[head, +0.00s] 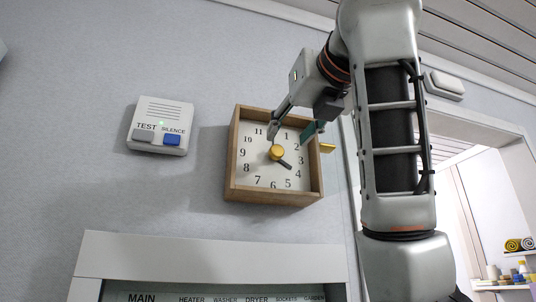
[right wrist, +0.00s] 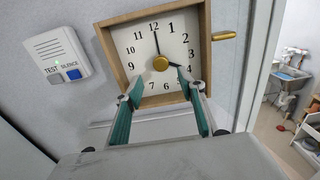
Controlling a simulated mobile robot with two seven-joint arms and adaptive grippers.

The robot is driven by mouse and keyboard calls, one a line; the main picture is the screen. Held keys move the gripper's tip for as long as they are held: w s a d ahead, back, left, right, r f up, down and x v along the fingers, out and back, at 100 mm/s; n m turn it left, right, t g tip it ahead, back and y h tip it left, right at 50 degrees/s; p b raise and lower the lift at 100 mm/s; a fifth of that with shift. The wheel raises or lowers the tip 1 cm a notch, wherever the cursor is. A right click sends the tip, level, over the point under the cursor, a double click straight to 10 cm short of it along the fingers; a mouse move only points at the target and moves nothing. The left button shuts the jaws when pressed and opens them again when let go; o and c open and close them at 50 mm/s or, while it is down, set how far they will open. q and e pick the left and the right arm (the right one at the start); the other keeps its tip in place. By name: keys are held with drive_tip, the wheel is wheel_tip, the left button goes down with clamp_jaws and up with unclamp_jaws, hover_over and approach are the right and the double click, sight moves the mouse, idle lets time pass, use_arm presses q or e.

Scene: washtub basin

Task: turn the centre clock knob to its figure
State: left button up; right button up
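A square wooden-framed clock (head: 233,165) hangs on the wall with a white face and black figures. A round brass knob (head: 277,153) sits at its centre; it also shows in the right wrist view (right wrist: 160,63). In the right wrist view one black hand points to 12 and another to about 4. In the head view only the hand near 4 is clear. My right gripper (head: 292,132) is open and empty in front of the clock face. In the right wrist view its teal-padded fingers (right wrist: 160,78) are spread below the knob, apart from it. My left gripper is out of view.
A brass handle (head: 327,148) sticks out of the clock's right side. A white alarm box (head: 160,125) with TEST and SILENCE buttons is on the wall to the left. A labelled panel (head: 200,250) is below. A doorway (head: 480,180) opens at right.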

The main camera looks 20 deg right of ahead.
sight(278, 151)
drive_tip(key=w+p, duration=0.2)
drive_tip(key=w, duration=0.4)
drive_tip(key=shift+w, duration=0.25)
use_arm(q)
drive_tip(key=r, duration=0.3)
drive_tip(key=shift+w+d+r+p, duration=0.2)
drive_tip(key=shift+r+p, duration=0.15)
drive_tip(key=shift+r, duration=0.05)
use_arm(e)
drive_tip(key=shift+w, duration=0.35)
drive_tip(key=c, duration=0.8)
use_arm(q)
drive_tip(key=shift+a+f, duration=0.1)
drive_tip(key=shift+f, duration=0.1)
use_arm(e)
drive_tip(key=c, duration=0.3)
